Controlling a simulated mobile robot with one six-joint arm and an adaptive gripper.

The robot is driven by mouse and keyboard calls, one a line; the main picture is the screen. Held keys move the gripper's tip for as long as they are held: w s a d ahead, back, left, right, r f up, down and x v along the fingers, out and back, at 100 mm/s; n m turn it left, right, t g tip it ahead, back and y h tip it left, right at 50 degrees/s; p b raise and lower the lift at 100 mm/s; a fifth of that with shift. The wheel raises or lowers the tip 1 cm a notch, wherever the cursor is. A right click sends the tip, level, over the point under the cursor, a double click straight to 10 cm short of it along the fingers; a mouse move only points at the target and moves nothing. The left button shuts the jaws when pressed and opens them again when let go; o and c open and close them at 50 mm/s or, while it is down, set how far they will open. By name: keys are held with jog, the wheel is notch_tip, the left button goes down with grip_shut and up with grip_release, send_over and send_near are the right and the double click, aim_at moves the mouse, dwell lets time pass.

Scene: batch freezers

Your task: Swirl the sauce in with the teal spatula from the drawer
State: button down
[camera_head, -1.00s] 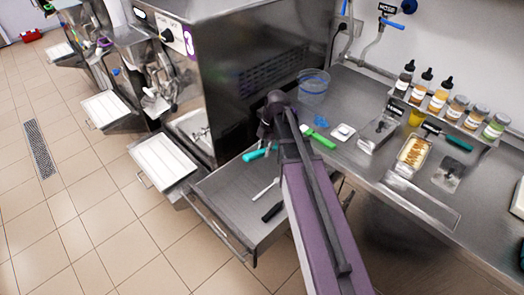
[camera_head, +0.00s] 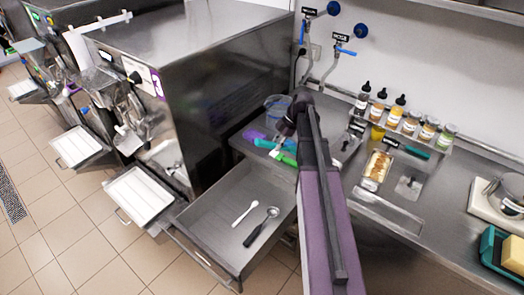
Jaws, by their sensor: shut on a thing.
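My gripper (camera_head: 282,138) is at the end of my raised purple arm, above the counter beside the freezer. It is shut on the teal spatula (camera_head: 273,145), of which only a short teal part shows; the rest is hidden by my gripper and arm. The open drawer (camera_head: 205,213) below holds a white spoon and a black-handled scoop. A tray of pale food with brown sauce streaks (camera_head: 377,167) sits on the counter, to the right of my arm. Another tool with a teal handle (camera_head: 415,152) lies behind that tray.
A bright green tool (camera_head: 286,160) lies on the counter close to my gripper, near a clear tub (camera_head: 277,106). Several sauce bottles (camera_head: 398,112) line the back wall. A yellow cup (camera_head: 378,132) stands near them. A teal container (camera_head: 502,250) is at the lower right.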

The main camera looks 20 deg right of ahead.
jog(key=s+d+r+m+t, duration=0.1)
jog(key=s+d+m+t, duration=0.1)
jog(key=d, duration=1)
jog(key=s+d+r+m+t, duration=0.1)
jog(key=s+d+m+t, duration=0.2)
jog(key=d, duration=1)
jog(key=s+d+r+m+t, duration=0.1)
jog(key=s+d+m, duration=0.3)
jog(key=d, duration=0.8)
jog(key=shift+d+r+m+t, duration=0.4)
jog(key=shift+m+t, duration=0.2)
jog(key=shift+t, duration=0.1)
jog(key=shift+f, duration=0.15)
